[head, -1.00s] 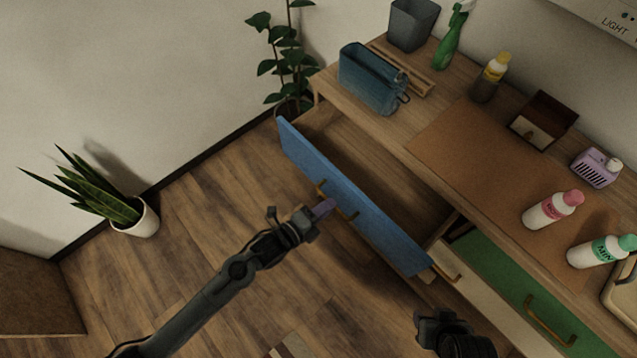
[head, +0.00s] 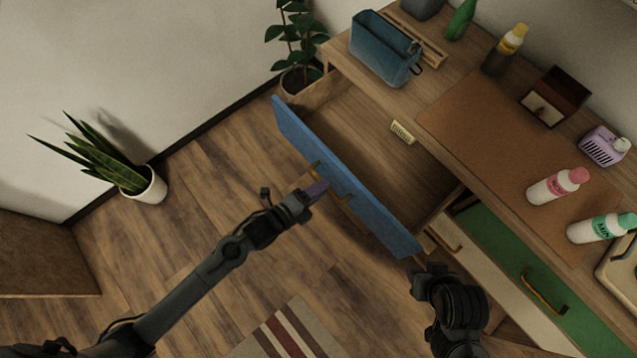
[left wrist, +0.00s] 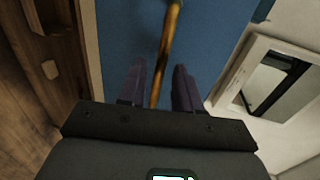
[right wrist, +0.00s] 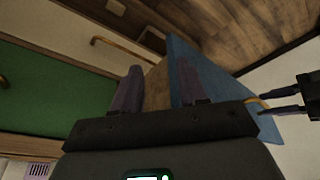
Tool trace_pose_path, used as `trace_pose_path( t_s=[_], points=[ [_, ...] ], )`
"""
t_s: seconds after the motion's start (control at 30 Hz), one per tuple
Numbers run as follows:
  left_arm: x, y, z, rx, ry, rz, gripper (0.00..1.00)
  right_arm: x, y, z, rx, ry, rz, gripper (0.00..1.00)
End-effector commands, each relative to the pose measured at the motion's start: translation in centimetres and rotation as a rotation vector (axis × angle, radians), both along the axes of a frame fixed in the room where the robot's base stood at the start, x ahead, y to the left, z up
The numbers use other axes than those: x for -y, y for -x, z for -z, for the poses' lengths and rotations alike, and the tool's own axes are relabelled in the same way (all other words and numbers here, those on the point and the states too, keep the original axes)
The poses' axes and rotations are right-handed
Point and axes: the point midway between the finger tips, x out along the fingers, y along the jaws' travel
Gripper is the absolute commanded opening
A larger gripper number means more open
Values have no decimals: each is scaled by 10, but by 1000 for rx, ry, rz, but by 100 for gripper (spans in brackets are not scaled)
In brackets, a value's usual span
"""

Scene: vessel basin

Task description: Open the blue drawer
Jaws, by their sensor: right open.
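The blue drawer (head: 345,178) stands well out from the desk, its inside visible, with a small pale ridged item (head: 403,132) in it. Its brass handle (head: 316,170) is on the front, and it also shows in the left wrist view (left wrist: 170,40). My left gripper (head: 316,190) is at the handle; its fingers lie on either side of the bar, with gaps of blue showing between. My right gripper (head: 418,268) is open near the right end of the drawer front. In the right wrist view the blue panel (right wrist: 180,62) is close to its fingers; contact is unclear.
A green drawer (head: 510,265) and a pale drawer front (head: 480,265) are right of the blue drawer. A blue bag (head: 385,48), bottles (head: 560,186) and a purple holder (head: 603,147) stand on the desk. The floor holds a potted plant (head: 145,188) and striped rug (head: 285,335).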

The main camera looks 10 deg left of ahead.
Motion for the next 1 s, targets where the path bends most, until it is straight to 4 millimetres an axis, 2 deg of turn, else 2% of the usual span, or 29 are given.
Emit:
trace_pose_path(
  t_s=[0.43,1.0],
  points=[
    [-5,6,-2,0,-2,-1,38,0,0,-1,-1,1,-1,43],
    [-56,73,-19,-2,-3,0,38,1,0,-11,-1,2,-2,43]
  ],
)
